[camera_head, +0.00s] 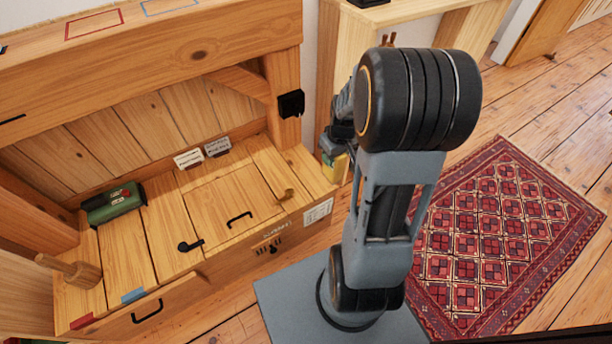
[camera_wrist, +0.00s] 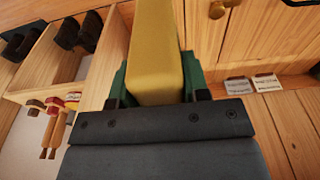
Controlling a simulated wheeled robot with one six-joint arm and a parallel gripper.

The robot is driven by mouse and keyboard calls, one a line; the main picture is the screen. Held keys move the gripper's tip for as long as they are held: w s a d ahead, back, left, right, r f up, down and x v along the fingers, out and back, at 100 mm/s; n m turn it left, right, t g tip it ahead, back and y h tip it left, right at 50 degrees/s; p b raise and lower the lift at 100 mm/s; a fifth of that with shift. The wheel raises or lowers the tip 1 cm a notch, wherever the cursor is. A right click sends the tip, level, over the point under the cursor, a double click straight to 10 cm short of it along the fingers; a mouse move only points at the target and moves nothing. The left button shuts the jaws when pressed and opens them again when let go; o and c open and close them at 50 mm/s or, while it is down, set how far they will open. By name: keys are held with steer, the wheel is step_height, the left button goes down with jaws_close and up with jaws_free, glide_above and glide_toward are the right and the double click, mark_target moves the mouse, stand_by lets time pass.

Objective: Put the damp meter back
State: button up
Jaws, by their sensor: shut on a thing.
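My gripper (camera_head: 333,152) is shut on a long yellow block-shaped thing (camera_wrist: 156,55), held beside the right end of the wooden bench chest. The thing also shows as a small yellow patch in the head view (camera_head: 341,168), mostly hidden by my arm. Green parts flank its near end in the wrist view; I cannot tell whether they belong to it. No readable marking confirms it as the damp meter. A green device with a dark end and a red spot (camera_head: 113,203) lies on the chest top at left.
The chest top (camera_head: 220,190) has black handles, two small labels (camera_head: 217,146) at the back and a wooden mallet (camera_head: 72,270) at left. Red (camera_head: 94,24) and blue (camera_head: 168,6) outlines mark the upper beam. A patterned rug (camera_head: 500,235) lies at right. Shelves with tools (camera_wrist: 55,115) show in the wrist view.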

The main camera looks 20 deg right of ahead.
steer(key=w+a+f+b, duration=0.3)
steer(key=w+f+b, duration=0.3)
steer(key=w+f, duration=0.7)
steer(key=shift+w+b, duration=0.15)
steer(key=shift+b, duration=0.25)
steer(key=shift+f, duration=0.15)
steer(key=o, duration=1)
step_height(320, 180, up, 12)
steer(key=s+f+p, duration=0.1)
steer(key=p, duration=0.3)
steer(key=s+a+r, duration=0.3)
steer(key=s, duration=0.4)
steer(key=s+a+r, duration=0.4)
steer(key=s, duration=0.3)
steer(key=s+a+r+m+t, duration=0.1)
steer(key=s+a+r, duration=0.2)
steer(key=s, duration=0.4)
steer(key=shift+a+r, duration=0.3)
